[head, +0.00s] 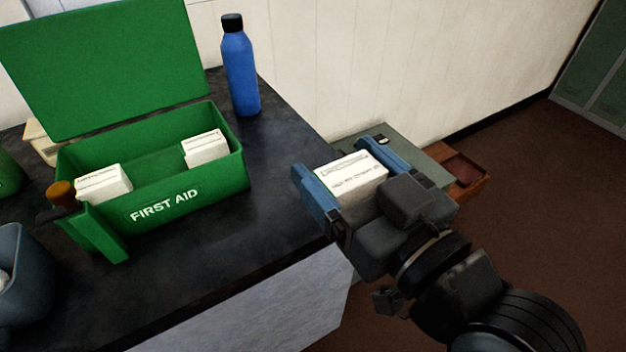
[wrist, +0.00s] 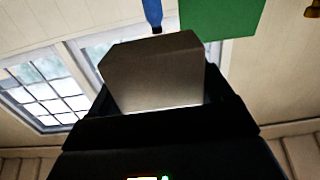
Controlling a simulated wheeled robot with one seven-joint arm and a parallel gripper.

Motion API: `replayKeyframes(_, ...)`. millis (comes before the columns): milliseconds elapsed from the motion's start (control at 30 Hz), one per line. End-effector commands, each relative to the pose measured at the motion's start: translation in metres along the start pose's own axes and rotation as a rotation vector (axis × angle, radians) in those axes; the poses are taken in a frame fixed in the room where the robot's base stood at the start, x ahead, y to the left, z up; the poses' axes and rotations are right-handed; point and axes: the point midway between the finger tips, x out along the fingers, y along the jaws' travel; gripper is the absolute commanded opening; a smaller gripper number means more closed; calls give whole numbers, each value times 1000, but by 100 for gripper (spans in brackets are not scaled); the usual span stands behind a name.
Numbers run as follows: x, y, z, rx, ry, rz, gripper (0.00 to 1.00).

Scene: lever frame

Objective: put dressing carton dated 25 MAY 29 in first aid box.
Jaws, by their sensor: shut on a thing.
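My gripper (head: 350,180) is shut on a white carton (head: 351,173), to the right of the dark worktop. Print shows on the carton's top, but it is too small to read, so I cannot tell its date. In the wrist view the carton (wrist: 155,75) fills the jaws and its near face is in shadow. The green first aid box (head: 165,206) stands on the worktop to the left of my gripper, with its lid (head: 105,65) raised. Two white cartons are inside it, one at the left end (head: 104,183) and one at the right end (head: 206,148). The middle between them is open.
A blue bottle (head: 240,70) stands behind the box's right end. A wooden-topped handle (head: 62,194) and a dark grey container (head: 24,275) are at the left. The worktop (head: 275,215) is clear between box and gripper. An open drawer (head: 467,172) is low behind my gripper.

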Motion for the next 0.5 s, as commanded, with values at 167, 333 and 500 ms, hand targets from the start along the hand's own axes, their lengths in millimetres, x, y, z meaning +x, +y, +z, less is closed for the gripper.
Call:
replayKeyframes(167,38,7,22,1,0,0,51)
replayKeyframes(333,71,13,43,1,0,-1,51)
replayKeyframes(500,94,18,56,0,0,0,51)
